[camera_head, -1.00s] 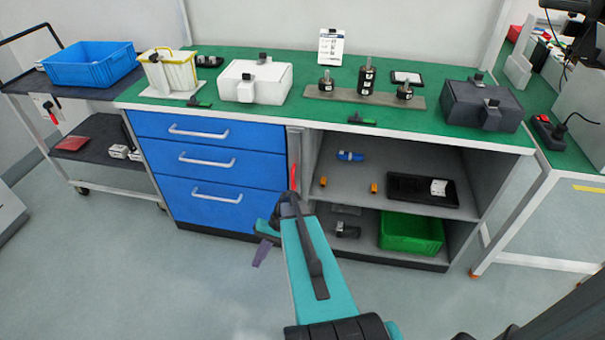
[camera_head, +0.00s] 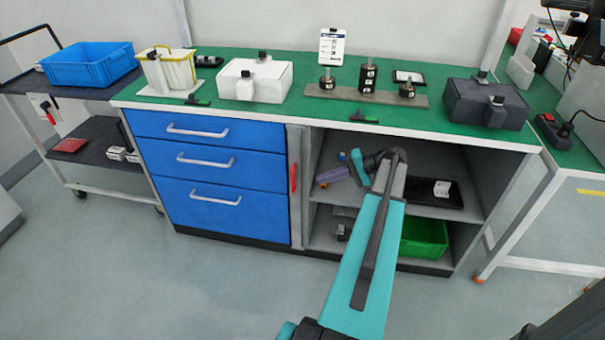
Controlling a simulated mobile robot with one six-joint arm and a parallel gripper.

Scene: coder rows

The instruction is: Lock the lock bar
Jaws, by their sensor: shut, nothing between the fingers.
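The lock bar (camera_head: 305,215) is a grey upright strip at the right edge of the blue drawer stack (camera_head: 212,182). It has a red handle (camera_head: 294,178) partway up. I cannot tell whether the bar overlaps the drawer fronts. The drawers look closed. My gripper (camera_head: 322,179) is shut and empty, a little right of the red handle, in front of the open shelf bay. It appears apart from the bar. My arm hides part of the shelves behind it.
The green benchtop (camera_head: 225,108) above carries a white box (camera_head: 252,88), a dark box (camera_head: 485,108) and a weight stand (camera_head: 370,97). A black tray (camera_head: 455,197) and a green bin (camera_head: 425,238) sit on the shelves. The floor in front is clear.

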